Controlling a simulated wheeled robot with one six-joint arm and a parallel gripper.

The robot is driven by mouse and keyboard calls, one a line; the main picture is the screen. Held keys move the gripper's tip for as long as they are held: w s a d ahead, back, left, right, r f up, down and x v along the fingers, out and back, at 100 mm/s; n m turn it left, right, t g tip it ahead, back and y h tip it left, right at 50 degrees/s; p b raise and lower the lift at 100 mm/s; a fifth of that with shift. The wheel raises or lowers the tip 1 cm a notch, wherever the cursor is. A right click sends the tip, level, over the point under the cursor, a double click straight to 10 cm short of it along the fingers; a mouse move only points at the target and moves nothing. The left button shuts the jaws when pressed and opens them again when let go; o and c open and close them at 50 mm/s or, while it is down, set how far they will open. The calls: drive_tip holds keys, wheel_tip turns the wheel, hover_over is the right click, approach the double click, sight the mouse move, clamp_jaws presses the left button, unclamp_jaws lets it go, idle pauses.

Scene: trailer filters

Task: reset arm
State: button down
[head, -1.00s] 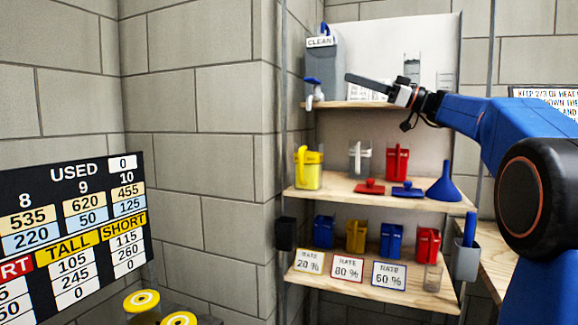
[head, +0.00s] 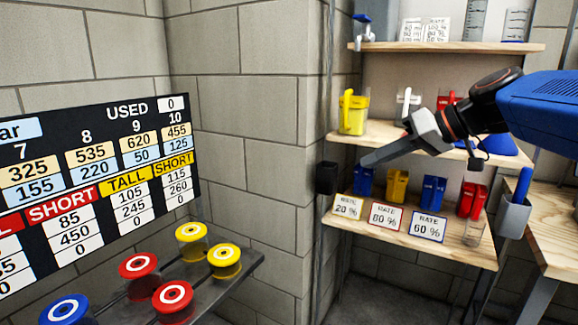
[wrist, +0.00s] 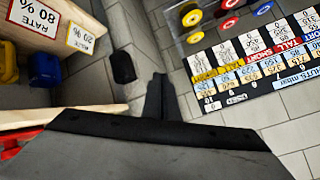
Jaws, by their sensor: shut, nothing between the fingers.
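My gripper (head: 370,162) is shut and empty. In the head view it points left and down, in front of the shelf unit, between the middle shelf (head: 465,160) and the lower shelf (head: 450,245). In the wrist view its fingers (wrist: 158,97) show close together at the centre, with the dark gripper body below. My blue arm reaches in from the right and hides part of the middle shelf.
The lower shelf holds blue, yellow and red containers and rate cards (head: 387,217). A yellow jug (head: 353,112) stands on the middle shelf. A black number board (head: 95,190) is at left, above a ledge with coloured round-topped items (head: 138,265). A black box (head: 327,178) is beside the shelf.

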drive_tip(key=s+d+f+m+h, duration=0.2)
drive_tip(key=s+d+f+h, duration=0.2)
drive_tip(key=s+f, duration=0.7)
drive_tip(key=s+d+f+m+g+h, duration=0.1)
drive_tip(key=s+d+f+m+h, duration=0.2)
drive_tip(key=s+f, duration=0.8)
drive_tip(key=d+f+h, duration=0.2)
drive_tip(key=d+f, duration=0.1)
drive_tip(key=f, duration=0.2)
drive_tip(key=shift+f, duration=0.25)
